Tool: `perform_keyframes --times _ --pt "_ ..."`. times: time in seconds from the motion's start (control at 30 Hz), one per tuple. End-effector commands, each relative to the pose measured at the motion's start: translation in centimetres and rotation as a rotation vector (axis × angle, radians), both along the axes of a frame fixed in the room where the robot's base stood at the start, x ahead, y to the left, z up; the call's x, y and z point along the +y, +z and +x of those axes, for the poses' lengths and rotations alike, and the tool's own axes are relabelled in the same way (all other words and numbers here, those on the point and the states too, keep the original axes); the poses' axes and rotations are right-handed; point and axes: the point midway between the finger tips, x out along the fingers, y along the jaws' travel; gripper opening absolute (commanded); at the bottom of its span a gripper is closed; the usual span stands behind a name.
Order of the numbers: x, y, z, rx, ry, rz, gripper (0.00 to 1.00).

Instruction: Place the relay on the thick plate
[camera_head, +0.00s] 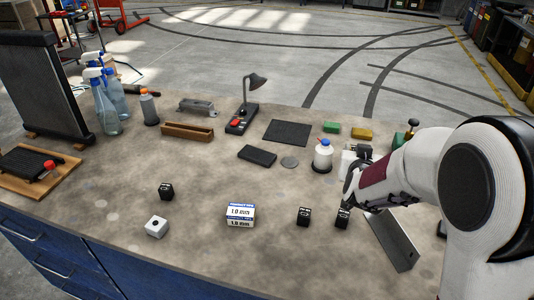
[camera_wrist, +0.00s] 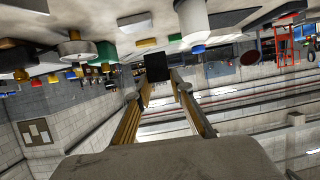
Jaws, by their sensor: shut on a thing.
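My gripper (camera_head: 347,203) is at the right front of the bench and is shut on a small black block with pale markings (camera_head: 342,218), which I take as the relay. In the wrist view, a dark block (camera_wrist: 157,67) sits between the fingertips (camera_wrist: 160,84). Whether it touches the bench, I cannot tell. A similar black block (camera_head: 303,217) stands just left of it, and another (camera_head: 166,190) is further left. A black slab (camera_head: 257,156), likely the thick plate, lies flat mid-bench, left of and beyond my gripper. A thinner-looking dark sheet (camera_head: 287,132) lies behind it.
A white-blue box (camera_head: 240,215) and white cube (camera_head: 157,227) stand in front. A grey disc (camera_head: 289,162) and white bottle (camera_head: 323,156) stand right of the slab. A lamp (camera_head: 247,100) and wooden tray (camera_head: 187,132) are behind. A grey metal channel (camera_head: 393,241) lies under my arm.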

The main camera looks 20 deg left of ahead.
Motion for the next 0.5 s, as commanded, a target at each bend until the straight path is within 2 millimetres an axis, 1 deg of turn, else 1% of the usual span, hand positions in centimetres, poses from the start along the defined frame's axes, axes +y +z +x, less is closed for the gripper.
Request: perform_keyframes --times 0.17,0.3,0.5 --pt "3.3 0.8 1.4 -0.002 0.080 0.000 0.00" --pt "6.4 1.4 2.5 -0.002 0.156 -0.001 0.00" --pt "10.0 2.0 3.5 -0.002 0.249 -0.001 0.00"
